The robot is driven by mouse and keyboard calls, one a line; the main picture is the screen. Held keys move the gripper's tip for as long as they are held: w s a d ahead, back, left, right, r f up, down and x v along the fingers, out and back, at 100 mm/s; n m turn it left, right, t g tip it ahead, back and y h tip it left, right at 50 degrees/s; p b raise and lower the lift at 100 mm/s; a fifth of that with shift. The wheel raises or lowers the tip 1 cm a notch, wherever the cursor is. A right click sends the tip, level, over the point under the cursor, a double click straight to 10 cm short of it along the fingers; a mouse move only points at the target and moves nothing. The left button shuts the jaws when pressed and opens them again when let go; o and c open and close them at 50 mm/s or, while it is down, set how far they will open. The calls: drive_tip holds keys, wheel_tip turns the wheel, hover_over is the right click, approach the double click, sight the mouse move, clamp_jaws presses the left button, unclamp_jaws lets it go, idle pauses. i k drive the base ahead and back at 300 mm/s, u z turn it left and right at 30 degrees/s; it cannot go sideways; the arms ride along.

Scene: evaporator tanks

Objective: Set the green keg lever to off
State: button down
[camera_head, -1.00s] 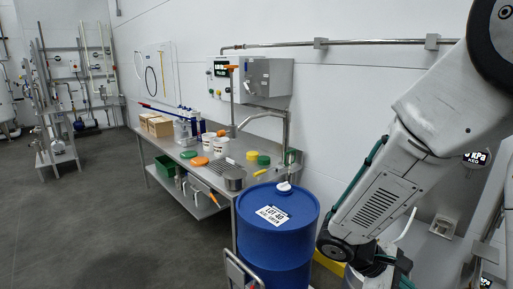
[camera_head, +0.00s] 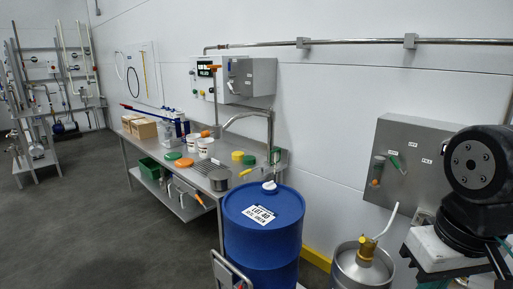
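A grey wall box (camera_head: 420,145) hangs on the white wall at the right. A small green lever (camera_head: 397,164) sits slanted on its front, beside an upright green-grey part with an orange lower end (camera_head: 377,171). A steel keg (camera_head: 361,270) stands on the floor below, with a brass fitting (camera_head: 367,248) and a pale slanted handle or tube (camera_head: 387,222) on top. I cannot tell from labels which lever belongs to the keg. My arm covers the box's right edge. My gripper is not in view.
A blue drum (camera_head: 265,240) stands left of the keg, with a cart handle (camera_head: 228,270) in front. A steel bench (camera_head: 207,185) with tubs and a sink tap runs along the wall. The grey floor (camera_head: 110,220) at left is clear.

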sight(392, 159)
drive_tip(key=z, duration=0.3)
drive_tip(key=k, duration=0.3)
drive_tip(key=u, duration=0.45)
drive_tip(key=i, duration=0.65)
drive_tip(key=z, duration=0.85)
drive_tip(key=i, duration=0.45)
drive_tip(key=z, duration=0.5)
